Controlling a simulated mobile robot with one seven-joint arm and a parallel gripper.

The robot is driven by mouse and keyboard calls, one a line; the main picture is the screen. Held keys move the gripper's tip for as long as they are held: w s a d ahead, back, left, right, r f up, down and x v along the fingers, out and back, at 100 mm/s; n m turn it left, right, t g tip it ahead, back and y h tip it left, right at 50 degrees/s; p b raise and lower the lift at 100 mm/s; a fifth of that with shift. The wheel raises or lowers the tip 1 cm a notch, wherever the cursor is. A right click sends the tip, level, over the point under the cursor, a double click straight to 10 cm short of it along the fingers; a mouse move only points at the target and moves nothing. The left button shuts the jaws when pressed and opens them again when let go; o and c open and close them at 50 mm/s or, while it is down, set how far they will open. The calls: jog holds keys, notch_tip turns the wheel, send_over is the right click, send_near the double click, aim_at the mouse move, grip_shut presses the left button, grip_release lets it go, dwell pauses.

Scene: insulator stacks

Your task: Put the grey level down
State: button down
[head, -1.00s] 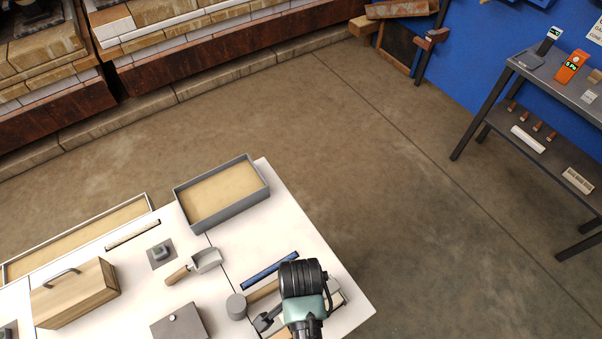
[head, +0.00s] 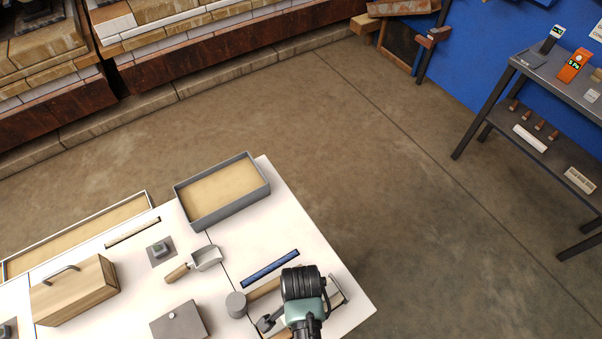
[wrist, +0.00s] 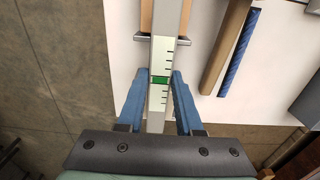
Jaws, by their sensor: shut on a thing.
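My gripper (wrist: 159,75) is shut on the grey level (wrist: 162,58), with one blue finger on each side of it. The level is a long pale-grey bar with black tick marks and a green band between the fingers. It runs away from me in the wrist view, above the white table (wrist: 125,50). I cannot tell whether it touches anything below. In the head view my gripper is over the table's near right corner, its fingers hidden by my wrist, and the level cannot be made out clearly.
Near my gripper lie a blue strip (head: 270,269), a wooden-handled mallet (head: 237,304) and a wood piece with a metal edge (wrist: 147,37).

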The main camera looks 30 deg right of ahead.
jog(key=c, duration=0.6)
grip_release()
jog(key=shift+r, duration=0.1)
